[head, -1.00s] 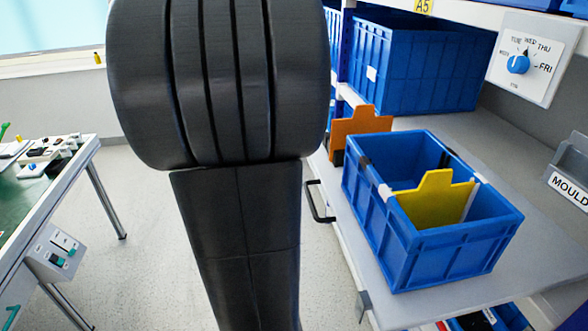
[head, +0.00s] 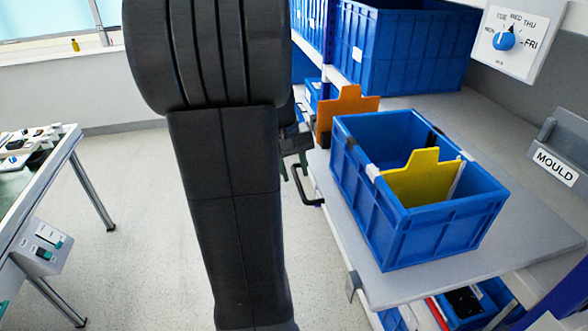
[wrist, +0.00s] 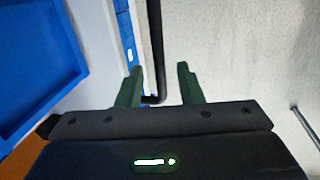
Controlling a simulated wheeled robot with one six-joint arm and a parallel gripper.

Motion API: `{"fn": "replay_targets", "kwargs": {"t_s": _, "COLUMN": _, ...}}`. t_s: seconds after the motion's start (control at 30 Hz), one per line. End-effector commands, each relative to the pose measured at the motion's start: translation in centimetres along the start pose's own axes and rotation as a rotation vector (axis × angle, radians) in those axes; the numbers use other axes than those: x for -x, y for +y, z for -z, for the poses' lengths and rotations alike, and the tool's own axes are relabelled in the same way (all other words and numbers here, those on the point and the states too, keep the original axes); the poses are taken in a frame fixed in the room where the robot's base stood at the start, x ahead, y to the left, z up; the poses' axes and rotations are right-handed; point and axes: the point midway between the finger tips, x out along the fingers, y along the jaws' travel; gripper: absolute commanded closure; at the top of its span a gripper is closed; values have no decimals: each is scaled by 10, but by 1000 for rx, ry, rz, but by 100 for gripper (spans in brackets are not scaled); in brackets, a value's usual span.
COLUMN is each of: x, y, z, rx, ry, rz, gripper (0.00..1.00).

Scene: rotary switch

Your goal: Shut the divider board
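A yellow board with a raised tab (head: 422,180) stands across the inside of an open blue crate (head: 420,232), dividing it. Its lower edge is hidden by the crate wall. An orange board (head: 345,112) of similar shape stands behind the crate on the same shelf. My gripper (wrist: 160,86) is open, its two green fingers apart with no object held. In the wrist view, a black bar handle (wrist: 155,45) shows between the fingers; its depth is unclear. In the head view, my gripper is mostly hidden behind my arm, left of the crate.
The grey shelf (head: 500,240) has bare room right of the crate. A larger blue bin (head: 405,50) stands behind. A rotary day switch (head: 504,40) and MOULD label (head: 556,166) are on the right. A bench (head: 60,165) stands left; the floor between is clear.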

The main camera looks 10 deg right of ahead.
Motion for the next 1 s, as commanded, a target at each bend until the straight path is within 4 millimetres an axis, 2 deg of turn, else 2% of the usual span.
{"fn": "replay_targets", "kwargs": {"t_s": 0.3, "x": -3, "y": 0, "z": 0, "rx": 0, "ry": 0, "rz": 0, "gripper": 67}}
{"fn": "replay_targets", "kwargs": {"t_s": 0.47, "x": -2, "y": 0, "z": 0, "rx": 0, "ry": 0, "rz": 0, "gripper": 98}}
{"fn": "replay_targets", "kwargs": {"t_s": 0.5, "x": -2, "y": 0, "z": 0, "rx": 0, "ry": 0, "rz": 0, "gripper": 100}}
{"fn": "replay_targets", "kwargs": {"t_s": 0.77, "x": -2, "y": 1, "z": 0, "rx": 0, "ry": 0, "rz": 0, "gripper": 100}}
{"fn": "replay_targets", "kwargs": {"t_s": 1.0, "x": -5, "y": 18, "z": 0, "rx": -3, "ry": 1, "rz": -1, "gripper": 100}}
